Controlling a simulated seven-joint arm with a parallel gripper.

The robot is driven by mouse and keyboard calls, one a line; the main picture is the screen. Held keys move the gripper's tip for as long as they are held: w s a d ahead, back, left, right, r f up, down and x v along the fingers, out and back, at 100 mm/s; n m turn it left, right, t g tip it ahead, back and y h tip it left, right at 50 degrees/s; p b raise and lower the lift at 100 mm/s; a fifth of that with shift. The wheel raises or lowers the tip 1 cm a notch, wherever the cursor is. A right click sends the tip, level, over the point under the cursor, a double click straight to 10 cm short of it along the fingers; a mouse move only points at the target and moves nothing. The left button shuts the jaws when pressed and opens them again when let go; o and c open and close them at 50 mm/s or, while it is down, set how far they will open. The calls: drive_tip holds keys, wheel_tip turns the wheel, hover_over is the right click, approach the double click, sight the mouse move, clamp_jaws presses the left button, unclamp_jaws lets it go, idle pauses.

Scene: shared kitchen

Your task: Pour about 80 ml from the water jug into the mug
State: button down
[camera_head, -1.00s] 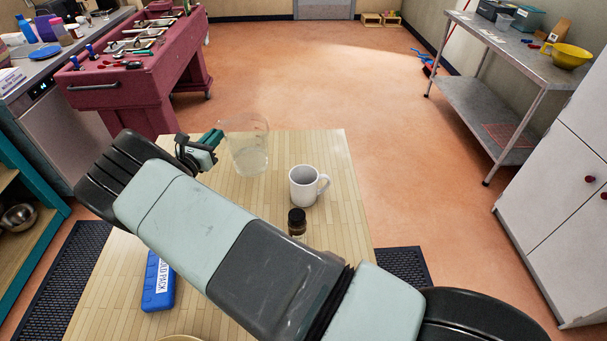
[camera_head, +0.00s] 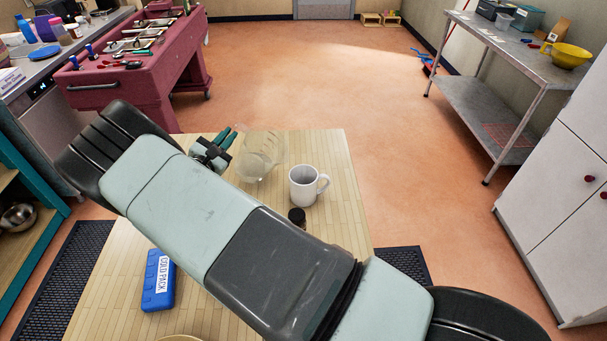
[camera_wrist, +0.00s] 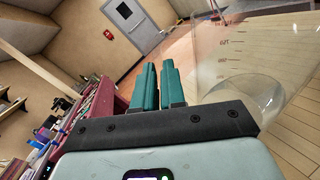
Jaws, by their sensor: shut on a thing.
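The water jug (camera_head: 262,158) is clear, with some water low in it. It is tilted, its top leaning right toward the mug; no stream of water shows. My gripper (camera_head: 228,140) is shut on the jug at its left side; the handle itself is hard to make out. The wrist view shows the green fingers (camera_wrist: 158,85) close together beside the clear jug wall with its markings (camera_wrist: 235,45). The white mug (camera_head: 303,187) stands upright on the table, right of and nearer than the jug, apart from it. Its contents cannot be told.
A dark-capped bottle (camera_head: 297,216) stands just in front of the mug, partly hidden by my arm. A blue cold pack (camera_head: 158,281) lies on the wooden table (camera_head: 340,215) at the left. The table right of the mug is clear.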

sight(236, 127)
drive_tip(key=shift+s+d+r+m+h, duration=0.15)
drive_tip(key=shift+s+d+r+m, duration=0.3)
drive_tip(key=shift+d+r+m, duration=0.55)
drive_tip(key=shift+s+d+r+m+h, duration=0.1)
drive_tip(key=shift+s+d+r+m, duration=0.45)
drive_tip(key=shift+r+m, duration=0.7)
drive_tip(key=shift+s+d+r+m+h, duration=0.15)
drive_tip(key=shift+s+d+r+m, duration=0.15)
drive_tip(key=shift+d+r+m, duration=0.85)
drive_tip(key=shift+a+r, duration=0.1)
drive_tip(key=shift+r, duration=0.15)
drive_tip(key=shift+s+d+r, duration=0.2)
drive_tip(key=shift+d+r, duration=0.15)
drive_tip(key=shift+r, duration=0.05)
drive_tip(key=shift+s+d+r+m, duration=0.15)
drive_tip(key=shift+d+r+m, duration=0.05)
drive_tip(key=shift+m, duration=0.3)
drive_tip(key=shift+s+d+r+m, duration=0.25)
drive_tip(key=shift+d+r+m, duration=0.15)
drive_tip(key=shift+d, duration=0.05)
drive_tip(key=shift+s+d+r+m+p, duration=0.2)
drive_tip(key=shift+d+m+p, duration=0.1)
drive_tip(key=shift+d, duration=0.15)
